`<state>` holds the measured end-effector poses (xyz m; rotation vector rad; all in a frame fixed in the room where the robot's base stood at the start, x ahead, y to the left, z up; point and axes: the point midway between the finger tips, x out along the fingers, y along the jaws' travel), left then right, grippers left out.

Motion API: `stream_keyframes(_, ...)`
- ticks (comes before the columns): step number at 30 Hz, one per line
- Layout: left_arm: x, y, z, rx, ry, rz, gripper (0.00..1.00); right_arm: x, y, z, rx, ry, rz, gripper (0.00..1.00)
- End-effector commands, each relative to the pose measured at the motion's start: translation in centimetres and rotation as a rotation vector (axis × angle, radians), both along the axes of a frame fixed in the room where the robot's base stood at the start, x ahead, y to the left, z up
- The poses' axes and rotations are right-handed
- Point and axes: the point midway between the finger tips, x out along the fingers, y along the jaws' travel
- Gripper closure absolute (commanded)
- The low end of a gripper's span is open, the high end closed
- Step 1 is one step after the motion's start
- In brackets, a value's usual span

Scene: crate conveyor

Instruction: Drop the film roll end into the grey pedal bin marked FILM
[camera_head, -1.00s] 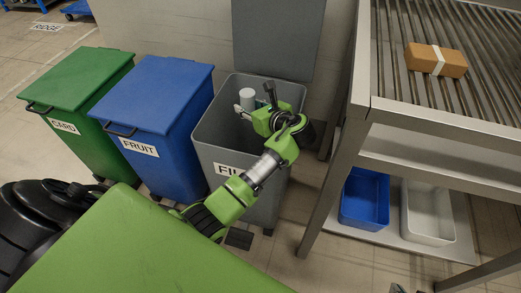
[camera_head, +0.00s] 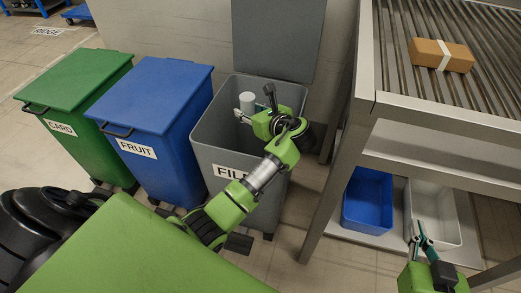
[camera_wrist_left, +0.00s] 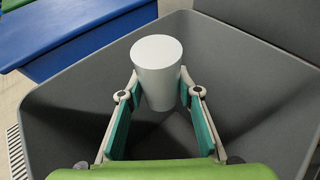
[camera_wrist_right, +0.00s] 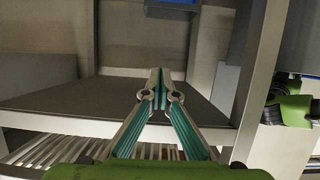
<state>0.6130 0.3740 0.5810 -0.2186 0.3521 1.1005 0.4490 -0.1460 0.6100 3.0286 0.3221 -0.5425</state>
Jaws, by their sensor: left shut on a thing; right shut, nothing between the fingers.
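The film roll end, a pale grey-white cylinder (camera_head: 246,101), is in the open mouth of the grey pedal bin (camera_head: 203,137), whose label, partly covered by my arm, reads "FIL". My left gripper (camera_head: 244,111) is shut on it. In the left wrist view the film roll end (camera_wrist_left: 158,80) stands upright between the two fingertips (camera_wrist_left: 157,94), with the bin's grey walls (camera_wrist_left: 70,105) around it. The bin's bottom is hidden. My right gripper (camera_head: 424,240) is shut and empty at the lower right, in front of the conveyor stand; its fingertips (camera_wrist_right: 160,94) meet in the right wrist view.
The grey bin's lid (camera_head: 278,38) stands raised. A blue FRUIT bin (camera_head: 152,95) and a green CARD bin (camera_head: 75,80), both closed, stand to its left. The conveyor (camera_head: 450,118) at right carries a brown box (camera_head: 428,54). A blue crate (camera_head: 368,200) and grey crate (camera_head: 450,205) sit below.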

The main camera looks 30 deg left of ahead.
Motion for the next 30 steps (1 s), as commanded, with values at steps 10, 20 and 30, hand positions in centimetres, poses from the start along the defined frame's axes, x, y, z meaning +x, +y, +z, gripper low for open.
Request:
stream_keyframes(10,0.0,0.0,-0.2,0.0,-0.001,0.0,0.86,0.8,0.4,1.8,0.021,-0.089,0.006,1.0)
stream_keyframes(20,0.0,0.0,-0.2,0.0,-0.001,0.0,0.49,0.8,0.5,1.9,0.021,-0.089,0.006,1.0)
stream_keyframes(30,0.0,0.0,-0.1,0.0,-0.001,0.0,0.49,0.8,0.4,1.8,0.021,-0.089,0.006,1.0)
